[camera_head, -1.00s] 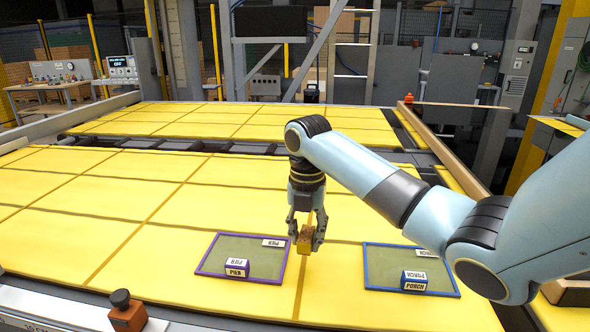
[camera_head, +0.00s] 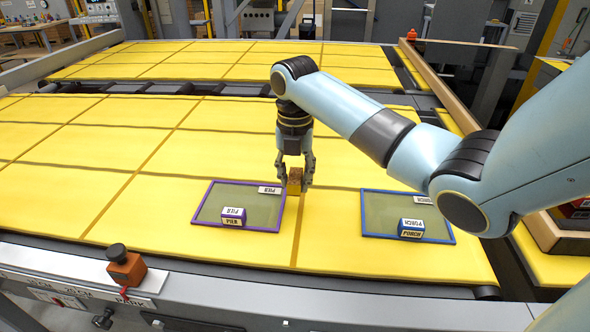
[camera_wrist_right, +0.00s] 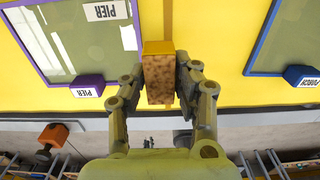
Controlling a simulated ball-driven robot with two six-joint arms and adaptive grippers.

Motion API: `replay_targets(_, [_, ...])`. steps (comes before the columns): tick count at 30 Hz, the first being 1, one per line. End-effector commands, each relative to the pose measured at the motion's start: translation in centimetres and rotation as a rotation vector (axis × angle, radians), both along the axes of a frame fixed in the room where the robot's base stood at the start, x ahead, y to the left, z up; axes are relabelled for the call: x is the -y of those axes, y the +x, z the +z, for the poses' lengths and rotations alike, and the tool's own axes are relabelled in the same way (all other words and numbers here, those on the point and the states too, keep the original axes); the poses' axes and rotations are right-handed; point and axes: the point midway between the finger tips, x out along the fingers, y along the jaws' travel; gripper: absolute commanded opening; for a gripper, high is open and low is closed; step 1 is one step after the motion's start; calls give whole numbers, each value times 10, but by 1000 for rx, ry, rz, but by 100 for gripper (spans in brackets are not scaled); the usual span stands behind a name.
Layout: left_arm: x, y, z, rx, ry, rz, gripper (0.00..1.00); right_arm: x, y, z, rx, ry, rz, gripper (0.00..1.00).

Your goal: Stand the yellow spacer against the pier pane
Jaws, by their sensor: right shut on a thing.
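The yellow spacer (camera_head: 295,181) is a small block with a brown, speckled face. My right gripper (camera_head: 296,174) is shut on it, one finger on each side. The spacer also shows between the fingers in the right wrist view (camera_wrist_right: 158,75). The pier pane (camera_head: 210,206) is a greenish panel with a purple frame and PIER labels, just left of the spacer. The spacer is at the pane's right edge in the head view; whether it touches the yellow surface is not clear. My left gripper is not in view.
The porch pane (camera_head: 376,212), with a blue frame, lies to the right. A purple PIER block (camera_head: 234,212) stands at the pier pane's front edge and a blue PORCH block (camera_head: 411,224) at the porch pane's. An orange box with a black knob (camera_head: 126,268) sits at the front left rail.

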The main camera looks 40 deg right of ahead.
Motion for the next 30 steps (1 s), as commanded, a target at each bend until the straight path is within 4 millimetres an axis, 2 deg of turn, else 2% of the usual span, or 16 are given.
replay_targets(3, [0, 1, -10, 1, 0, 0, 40, 0, 0, -17, -1, 0, 0, 0])
replay_targets(12, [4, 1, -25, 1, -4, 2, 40, 0, 0, -45, -1, 1, 0, 0])
replay_targets(18, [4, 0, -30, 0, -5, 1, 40, 0, 0, -53, 0, 0, 0, 0])
replay_targets(30, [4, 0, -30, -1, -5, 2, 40, 0, 0, -54, 0, 0, 0, 0])
